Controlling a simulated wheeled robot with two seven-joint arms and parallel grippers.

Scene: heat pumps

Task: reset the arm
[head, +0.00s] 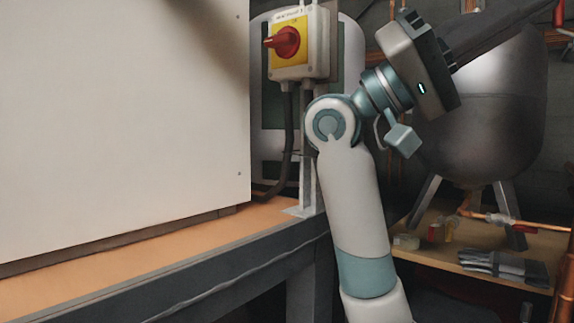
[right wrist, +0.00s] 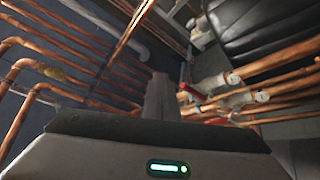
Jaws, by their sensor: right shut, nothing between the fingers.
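My right arm (head: 352,200) rises from the bottom of the head view, bends at a joint and points its gripper (head: 535,10) up and to the right. The fingers are dark and lie together with nothing between them. They overlap the upper part of a grey metal tank behind. In the right wrist view the shut fingers (right wrist: 160,95) stand up in the middle, in front of copper pipes. My left gripper is not in view.
A large white panel (head: 120,110) stands on a wooden-topped bench (head: 120,278) at left. A yellow switch box with a red knob (head: 286,42) is close to the arm. Copper pipes (right wrist: 70,50) line the wall.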

